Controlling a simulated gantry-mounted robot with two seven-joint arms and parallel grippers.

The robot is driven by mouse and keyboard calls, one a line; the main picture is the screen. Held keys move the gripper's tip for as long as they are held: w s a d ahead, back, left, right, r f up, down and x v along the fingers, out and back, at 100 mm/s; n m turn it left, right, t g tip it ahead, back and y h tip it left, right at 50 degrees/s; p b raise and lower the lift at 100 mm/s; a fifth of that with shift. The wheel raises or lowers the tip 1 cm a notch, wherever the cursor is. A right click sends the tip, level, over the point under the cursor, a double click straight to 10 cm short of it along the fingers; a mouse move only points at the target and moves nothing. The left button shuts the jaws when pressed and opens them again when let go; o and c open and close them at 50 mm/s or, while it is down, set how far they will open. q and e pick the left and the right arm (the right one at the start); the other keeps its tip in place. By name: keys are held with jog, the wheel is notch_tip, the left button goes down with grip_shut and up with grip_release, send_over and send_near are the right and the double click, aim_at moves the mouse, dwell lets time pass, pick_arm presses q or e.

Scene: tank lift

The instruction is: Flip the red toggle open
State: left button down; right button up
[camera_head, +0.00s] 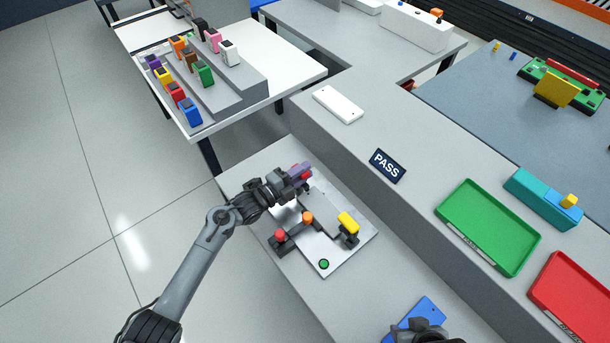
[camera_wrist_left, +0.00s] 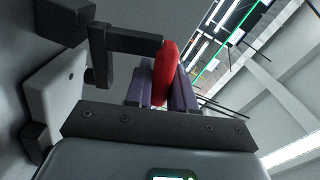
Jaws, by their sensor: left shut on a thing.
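My left gripper (camera_head: 303,173) is at the far left corner of a light grey fixture plate (camera_head: 345,256). In the left wrist view its purple fingers (camera_wrist_left: 160,92) are shut on the red toggle (camera_wrist_left: 165,72), a rounded red handle on a dark bracket (camera_wrist_left: 125,42). In the head view only a bit of red shows by the fingertips; the fingers hide most of the handle. My right gripper (camera_head: 425,332) is at the bottom edge, over a blue flat piece (camera_head: 427,309); its fingers cannot be made out.
The plate also carries a red knob (camera_head: 280,236), an orange knob (camera_head: 308,217), a yellow handle (camera_head: 348,222) and a green button (camera_head: 324,264). A raised grey ledge with a PASS sign (camera_head: 387,165) runs behind, bearing a green tray (camera_head: 488,226) and a red tray (camera_head: 575,295).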

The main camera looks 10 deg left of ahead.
pick_arm(q)
jog(key=shift+w+a+r+n, duration=0.15)
jog(key=shift+w+a+n, duration=0.25)
jog(key=shift+n, duration=0.55)
jog(key=shift+w+a+r+n, duration=0.1)
jog(key=shift+w+a+n, duration=0.3)
jog(key=shift+n, duration=0.55)
jog(key=c, duration=1)
grip_release()
jog(key=shift+c, duration=0.2)
jog(key=shift+a, duration=0.15)
jog(key=p+v, duration=0.1)
jog(key=v, duration=0.9)
jog(key=shift+s+a, duration=0.15)
jog(key=shift+s, duration=0.1)
jog(key=shift+o, duration=0.3)
